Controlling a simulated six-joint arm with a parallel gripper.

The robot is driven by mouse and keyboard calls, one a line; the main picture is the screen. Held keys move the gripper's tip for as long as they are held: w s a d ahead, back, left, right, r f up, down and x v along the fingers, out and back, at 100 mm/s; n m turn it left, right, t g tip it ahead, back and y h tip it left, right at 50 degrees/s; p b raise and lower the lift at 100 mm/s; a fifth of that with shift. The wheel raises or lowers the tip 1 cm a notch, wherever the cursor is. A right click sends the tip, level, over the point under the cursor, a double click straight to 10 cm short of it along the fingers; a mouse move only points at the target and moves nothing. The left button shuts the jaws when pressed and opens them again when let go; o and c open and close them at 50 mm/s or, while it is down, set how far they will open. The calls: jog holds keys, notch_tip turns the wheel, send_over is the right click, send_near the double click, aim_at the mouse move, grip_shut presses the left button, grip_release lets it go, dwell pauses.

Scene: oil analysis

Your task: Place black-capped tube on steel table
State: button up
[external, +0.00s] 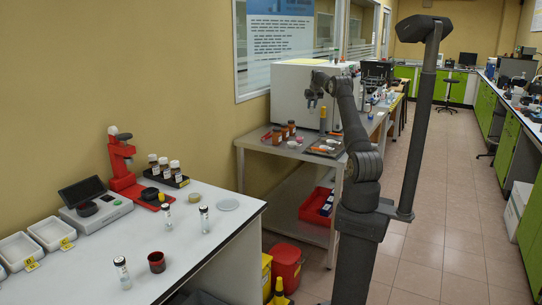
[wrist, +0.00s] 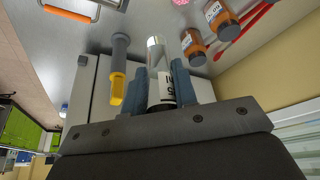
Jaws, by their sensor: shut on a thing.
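My gripper (wrist: 160,72) is shut on a tube (wrist: 154,58) in the wrist view. The tube has a clear end pointing away from the palm, a white printed label, and a black part close to the palm, between the two blue-grey fingers. In the external view my gripper (external: 313,98) is raised above the steel table (external: 258,143), in front of the white cabinet; the tube is too small to make out there. The steel table top also shows in the wrist view (wrist: 140,18), beyond the tube's clear end and apart from it.
Brown bottles (external: 285,132) stand at the steel table's left. A tray (external: 325,148) lies at its front right, near a yellow-handled tool (external: 323,118). The white cabinet (external: 290,92) fills the back. A red crate (external: 318,204) sits on the lower shelf. Several labelled tubes stand on the white bench (external: 200,256).

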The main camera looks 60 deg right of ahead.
jog(key=s+d+m, duration=0.2)
jog(key=s+d, duration=0.4)
jog(key=s, duration=0.3)
jog(key=shift+g+h, duration=0.3)
jog(key=shift+w+a+f, duration=0.3)
jog(key=shift+w+f, duration=1.6)
jog(key=shift+f, duration=1.4)
jog(key=shift+w+a+f, duration=0.25)
jog(key=shift+w+f, duration=1.7)
jog(key=shift+f, duration=1.35)
jog(key=shift+w+a+f, duration=0.3)
jog(key=shift+w+f, duration=1.6)
jog(key=shift+f, duration=1.4)
jog(key=shift+f, duration=0.1)
jog(key=o, duration=1)
